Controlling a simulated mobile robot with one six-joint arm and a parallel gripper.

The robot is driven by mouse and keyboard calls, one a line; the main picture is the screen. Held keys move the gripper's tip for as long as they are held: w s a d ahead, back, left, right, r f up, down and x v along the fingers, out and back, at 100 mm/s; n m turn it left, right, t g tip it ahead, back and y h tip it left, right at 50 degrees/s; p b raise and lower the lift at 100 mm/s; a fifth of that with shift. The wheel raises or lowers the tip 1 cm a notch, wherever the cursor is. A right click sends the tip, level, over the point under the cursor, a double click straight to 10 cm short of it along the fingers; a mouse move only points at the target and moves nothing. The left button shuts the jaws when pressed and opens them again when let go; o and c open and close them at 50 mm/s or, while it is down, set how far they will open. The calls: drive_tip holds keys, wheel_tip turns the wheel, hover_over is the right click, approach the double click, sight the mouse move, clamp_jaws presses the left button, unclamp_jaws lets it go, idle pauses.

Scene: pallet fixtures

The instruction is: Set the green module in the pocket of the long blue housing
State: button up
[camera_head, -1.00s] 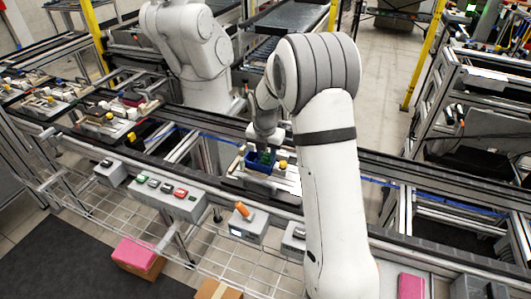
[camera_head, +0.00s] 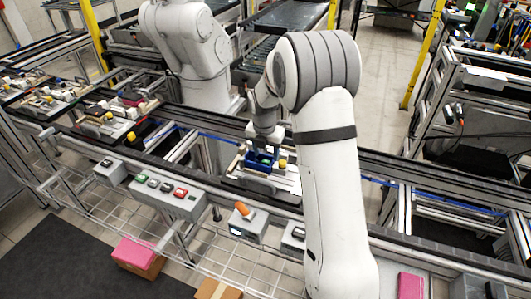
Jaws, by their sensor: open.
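The blue housing (camera_head: 251,163) sits on a light pallet fixture on the conveyor, left of my arm. The green module (camera_head: 264,161) shows as a small green patch within the outline of the housing. It seems to lie in the pocket, but its seating is too small to tell. My gripper (camera_head: 264,148) points down just over the housing and module and is open. Its fingertips are small and partly merge with the blue and green parts, so contact cannot be told.
The pallet (camera_head: 287,179) also carries small yellow and dark parts beside the housing. A grey box with an orange knob (camera_head: 243,210) and a button panel (camera_head: 167,191) stand along the front rail. Another white arm (camera_head: 187,45) stands behind the conveyor. More loaded pallets lie at left.

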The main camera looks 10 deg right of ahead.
wheel_tip(320, 180, up, 12)
drive_tip(key=s+b, duration=0.1)
drive_tip(key=b, duration=0.1)
drive_tip(key=s+r+m, duration=0.4)
drive_tip(key=s+m, duration=0.3)
drive_tip(key=s, duration=0.1)
drive_tip(key=s+f+m+t, duration=0.1)
drive_tip(key=s+m+t, duration=0.1)
drive_tip(key=s+m, duration=2)
drive_tip(key=shift+s+f+y, duration=0.15)
drive_tip(key=shift+s+y, duration=0.25)
drive_tip(key=shift+s, duration=0.25)
